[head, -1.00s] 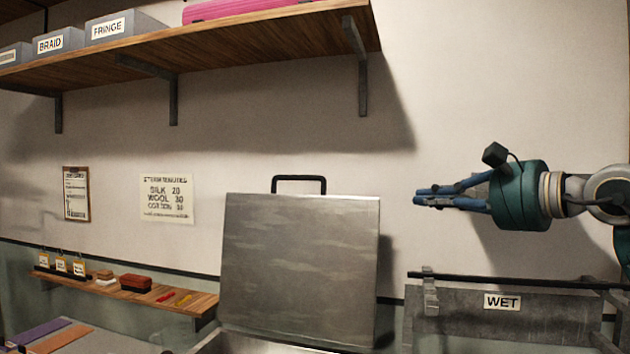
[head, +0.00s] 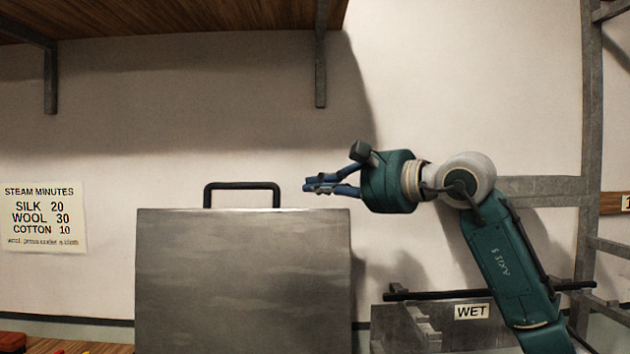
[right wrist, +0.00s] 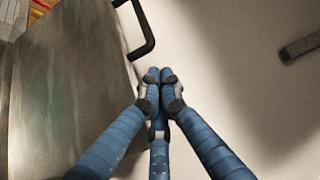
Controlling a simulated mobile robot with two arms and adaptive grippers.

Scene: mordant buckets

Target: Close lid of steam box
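The steam box's grey metal lid (head: 243,285) stands raised in the head view, its broad face toward me. A black handle (head: 243,186) sticks up from its top edge. My right gripper (head: 308,185) is a little right of the handle, just above the lid's top right corner, with a visible gap to the handle. In the right wrist view its blue fingers (right wrist: 160,76) come together at the tips with nothing between them. That view also shows the lid (right wrist: 75,90) at left and the handle (right wrist: 143,35) above the fingertips. The box's body is out of view. My left gripper is not seen.
A wooden shelf (head: 170,18) on brackets overhangs the wall above. A trough labelled WET (head: 471,311) with a dark rail lies right of the lid, below my right arm. A grey metal rack (head: 592,150) stands at far right. A steam-minutes notice (head: 43,217) hangs left.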

